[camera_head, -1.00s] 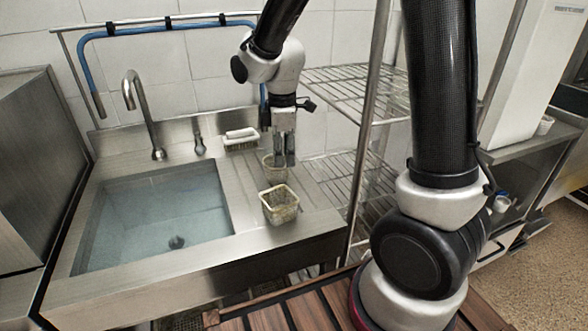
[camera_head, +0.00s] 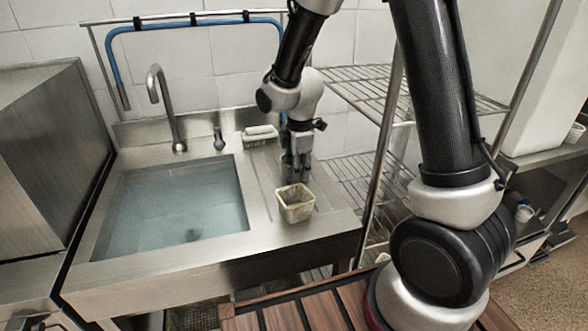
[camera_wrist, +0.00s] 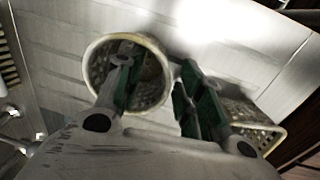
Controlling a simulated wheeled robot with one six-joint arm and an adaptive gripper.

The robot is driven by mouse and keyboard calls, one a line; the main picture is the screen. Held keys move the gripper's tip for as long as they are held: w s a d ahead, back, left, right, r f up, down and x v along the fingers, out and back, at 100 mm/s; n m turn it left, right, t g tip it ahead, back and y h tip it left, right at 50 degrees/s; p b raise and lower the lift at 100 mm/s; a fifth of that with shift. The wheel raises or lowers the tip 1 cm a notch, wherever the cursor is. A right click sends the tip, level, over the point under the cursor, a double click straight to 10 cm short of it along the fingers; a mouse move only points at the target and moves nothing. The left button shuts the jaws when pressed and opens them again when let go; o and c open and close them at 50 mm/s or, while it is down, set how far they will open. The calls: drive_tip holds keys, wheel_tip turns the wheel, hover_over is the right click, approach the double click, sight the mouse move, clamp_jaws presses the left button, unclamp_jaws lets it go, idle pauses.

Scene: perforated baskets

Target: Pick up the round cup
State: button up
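The round cup (camera_wrist: 152,91) is a pale perforated basket with a round rim, upright on the steel counter in the wrist view. In the head view it is mostly hidden behind my fingers. My gripper (camera_head: 298,180) points down at it. In the wrist view my gripper (camera_wrist: 158,90) is open, with green-padded fingers. One finger overlaps the inside of the cup's opening and the other is outside its right side, so the fingers straddle that wall. I see no clear grip on it.
A square perforated basket (camera_head: 296,205) stands close to the cup, nearer the counter's front; it also shows in the wrist view (camera_wrist: 250,121). A water-filled sink (camera_head: 175,205) is on the left, a brush (camera_head: 259,133) behind, and a wire rack (camera_head: 365,95) on the right.

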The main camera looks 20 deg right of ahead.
clamp_jaws()
idle(0.3)
